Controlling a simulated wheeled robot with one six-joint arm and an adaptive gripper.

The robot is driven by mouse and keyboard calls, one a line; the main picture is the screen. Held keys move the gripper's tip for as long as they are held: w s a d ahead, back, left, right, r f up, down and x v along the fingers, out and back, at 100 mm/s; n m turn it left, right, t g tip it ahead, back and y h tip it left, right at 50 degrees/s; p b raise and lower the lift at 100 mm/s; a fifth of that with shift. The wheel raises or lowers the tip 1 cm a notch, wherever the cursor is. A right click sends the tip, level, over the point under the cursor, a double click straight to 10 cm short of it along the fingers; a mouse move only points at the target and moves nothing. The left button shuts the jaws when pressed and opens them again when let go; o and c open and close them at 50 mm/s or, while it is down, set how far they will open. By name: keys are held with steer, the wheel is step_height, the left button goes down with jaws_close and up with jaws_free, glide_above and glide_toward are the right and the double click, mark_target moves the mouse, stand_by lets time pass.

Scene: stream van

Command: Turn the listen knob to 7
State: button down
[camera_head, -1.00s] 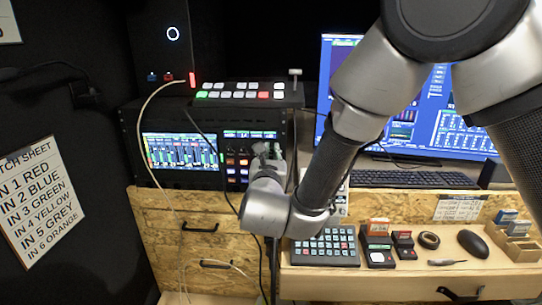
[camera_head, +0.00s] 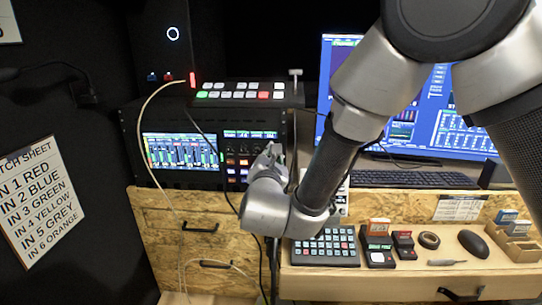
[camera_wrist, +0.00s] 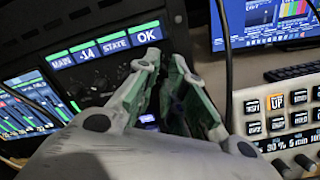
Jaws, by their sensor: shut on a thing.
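The rack panel carrying the knobs (camera_wrist: 90,92) stands at the left, below a strip of small displays (camera_wrist: 105,46), one of which reads OK. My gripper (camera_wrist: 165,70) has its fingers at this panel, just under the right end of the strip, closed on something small. The fingers hide the listen knob, so its pointer and scale cannot be read. In the head view my gripper (camera_head: 270,152) is at the right part of the rack front, partly hidden by my own arm.
The rack mixer screen (camera_head: 180,151) is left of my gripper, with a button switcher (camera_head: 240,93) on top. A thin cable (camera_head: 145,125) hangs in front. A keypad (camera_head: 325,247) and small devices lie on the desk to the right. A monitor (camera_head: 440,120) stands behind.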

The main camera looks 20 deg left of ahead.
steer(key=c, duration=1.7)
jaws_free()
steer(key=v, duration=1.2)
steer(key=shift+d, duration=0.1)
